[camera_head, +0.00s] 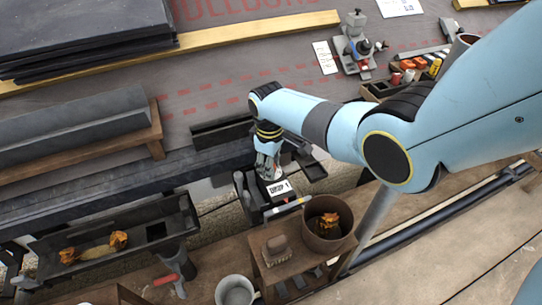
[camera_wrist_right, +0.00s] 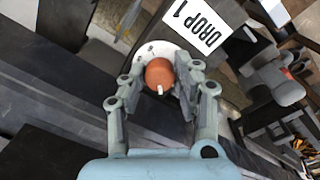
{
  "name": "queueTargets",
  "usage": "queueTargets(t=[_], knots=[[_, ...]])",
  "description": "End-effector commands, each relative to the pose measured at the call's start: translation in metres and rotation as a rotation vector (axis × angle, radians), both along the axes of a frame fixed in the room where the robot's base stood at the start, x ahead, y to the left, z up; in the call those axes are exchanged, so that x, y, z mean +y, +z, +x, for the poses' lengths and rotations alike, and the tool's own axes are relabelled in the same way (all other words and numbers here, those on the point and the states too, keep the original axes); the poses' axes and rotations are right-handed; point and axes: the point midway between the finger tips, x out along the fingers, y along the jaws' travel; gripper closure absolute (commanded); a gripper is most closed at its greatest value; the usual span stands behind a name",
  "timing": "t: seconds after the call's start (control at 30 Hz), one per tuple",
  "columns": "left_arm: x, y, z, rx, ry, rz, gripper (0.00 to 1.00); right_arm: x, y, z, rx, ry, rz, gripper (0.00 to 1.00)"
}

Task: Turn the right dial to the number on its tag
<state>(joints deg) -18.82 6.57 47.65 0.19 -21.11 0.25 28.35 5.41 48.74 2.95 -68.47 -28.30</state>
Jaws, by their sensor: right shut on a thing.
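My right gripper (camera_head: 269,172) reaches down in the middle of the head view. In the right wrist view its two fingers (camera_wrist_right: 158,82) are shut on the round orange-brown dial knob (camera_wrist_right: 159,70), one on each side. A white pointer mark on the knob's near edge points toward the bottom of that view. Behind the knob is a pale dial plate (camera_wrist_right: 146,53) with small dark marks, partly hidden by the knob and fingers. A white tag reading "DROP 1" (camera_wrist_right: 205,25) sits next to the dial; it also shows in the head view (camera_head: 279,188). My left gripper is not in view.
A dark gutter trough (camera_head: 120,240) with orange leaf clumps lies at lower left. A wooden stool (camera_head: 262,247) carries a brush and a brown pot (camera_head: 327,222). A grey bucket (camera_head: 235,291) stands below. A small grey device (camera_head: 357,45) stands on the roof behind.

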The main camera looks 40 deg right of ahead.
Motion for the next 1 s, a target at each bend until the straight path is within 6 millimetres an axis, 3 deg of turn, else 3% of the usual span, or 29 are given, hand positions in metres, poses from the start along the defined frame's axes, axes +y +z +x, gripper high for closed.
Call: queueTargets(t=[0.5, 1.0], knots=[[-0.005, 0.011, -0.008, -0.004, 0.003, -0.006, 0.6, -0.001, 0.001, 0.001, -0.002, 0.452, 0.0, 1.0], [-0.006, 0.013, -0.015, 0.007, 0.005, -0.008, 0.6, -0.001, 0.0, 0.001, -0.003, 0.655, 0.001, 1.0]])
